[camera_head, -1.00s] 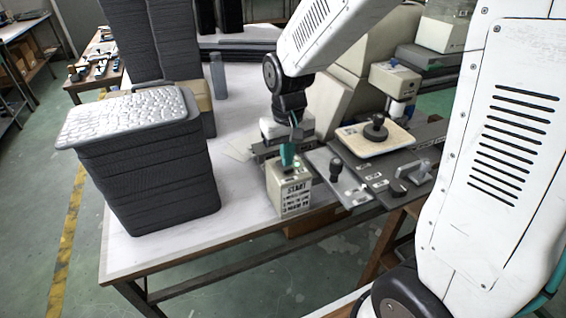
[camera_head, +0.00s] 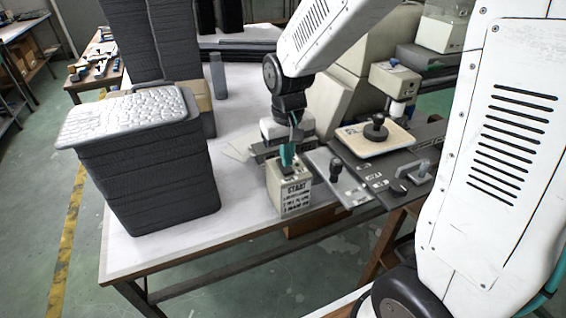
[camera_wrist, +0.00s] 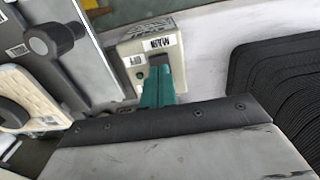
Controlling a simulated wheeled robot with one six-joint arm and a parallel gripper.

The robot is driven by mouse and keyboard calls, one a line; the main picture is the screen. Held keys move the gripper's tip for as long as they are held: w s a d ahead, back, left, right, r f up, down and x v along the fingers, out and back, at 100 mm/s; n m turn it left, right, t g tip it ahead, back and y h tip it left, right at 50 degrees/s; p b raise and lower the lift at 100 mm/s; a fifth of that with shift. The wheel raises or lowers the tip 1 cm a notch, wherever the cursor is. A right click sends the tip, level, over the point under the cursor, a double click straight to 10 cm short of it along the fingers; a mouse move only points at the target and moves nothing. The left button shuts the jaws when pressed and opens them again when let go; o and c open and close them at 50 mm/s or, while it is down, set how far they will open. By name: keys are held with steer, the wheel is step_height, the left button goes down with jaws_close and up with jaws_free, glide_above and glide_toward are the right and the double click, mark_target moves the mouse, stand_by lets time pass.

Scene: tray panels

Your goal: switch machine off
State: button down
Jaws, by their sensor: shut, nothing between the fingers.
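A cream control box (camera_head: 290,197) labelled START stands at the front edge of the white table, and it also shows in the wrist view (camera_wrist: 127,58). My gripper (camera_head: 287,164) points down with its teal fingers together at the top of this box. In the wrist view the shut fingers (camera_wrist: 160,68) reach a dark spot on the box's top, beside a small label. They hide the switch there, and I cannot tell whether they press on it. The machine's grey panel (camera_head: 352,185), with a black-knobbed lever, stands right of the box.
A tall stack of dark trays (camera_head: 160,180) stands left on the white table (camera_head: 236,190); it also shows at right in the wrist view (camera_wrist: 285,85). A cream plate (camera_head: 360,143) with a black knob lies on the machine. Bare tabletop lies between stack and box.

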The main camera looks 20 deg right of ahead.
mark_target(288, 170)
steer(key=shift+r, duration=3)
steer(key=s+d+r, duration=0.1)
steer(key=s+r, duration=0.2)
steer(key=s, duration=0.8)
steer(key=s+d+r+t, duration=0.1)
steer(key=s+r, duration=0.3)
steer(key=s, duration=0.7)
steer(key=shift+d, duration=0.5)
